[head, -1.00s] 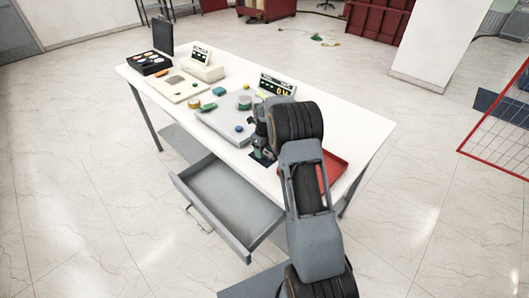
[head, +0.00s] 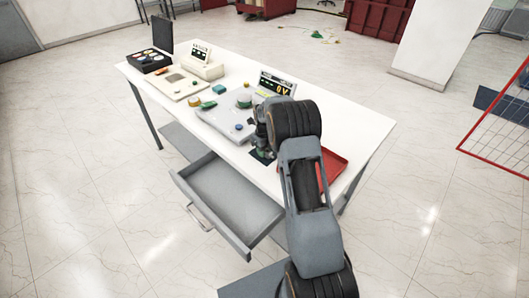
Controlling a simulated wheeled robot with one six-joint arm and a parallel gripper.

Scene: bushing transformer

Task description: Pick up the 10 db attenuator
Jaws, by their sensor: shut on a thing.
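The piece is mostly hidden by the fingers, and no label can be read. I cannot tell whether it touches the mat or hangs just above it.
A grey panel (head: 222,123) with knobs lies left of my gripper, with a meter display (head: 277,83) behind. A red tray (head: 333,165) is to the right, partly behind my arm. A grey drawer (head: 232,197) stands open below. Further left are a cream device (head: 203,70) and a black case (head: 149,64).

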